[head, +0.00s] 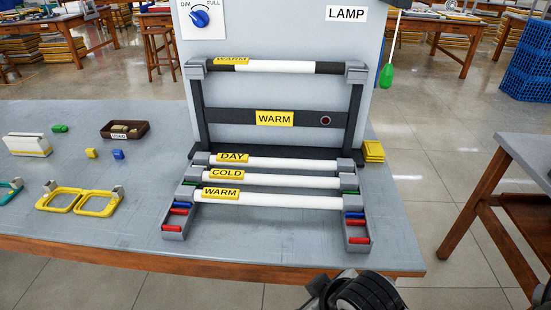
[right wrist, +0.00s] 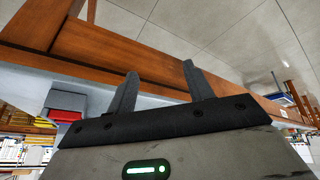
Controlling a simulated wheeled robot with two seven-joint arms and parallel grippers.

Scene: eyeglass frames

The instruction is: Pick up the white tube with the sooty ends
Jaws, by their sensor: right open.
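The white tube with sooty ends (head: 275,66) sits level in the upper holders of the lamp stand (head: 280,115). Its right end is black; a yellow WARM label partly covers the dark left end. Three more white tubes lie in the lower rack, labelled DAY (head: 285,163), COLD (head: 290,181) and WARM (head: 290,201); no soot shows on them. My right gripper (right wrist: 160,70) is open and empty in the right wrist view, beside a wooden table edge. In the head view, a dark part of my right arm shows at the bottom, below the table's front edge. My left gripper is out of view.
The grey table (head: 110,225) holds yellow eyeglass frames (head: 95,203), a brown tray (head: 125,130) and small blocks at left. A dimmer knob (head: 200,18) is on the panel. Yellow blocks (head: 373,151) lie right of the stand. Another table (head: 520,150) stands at right.

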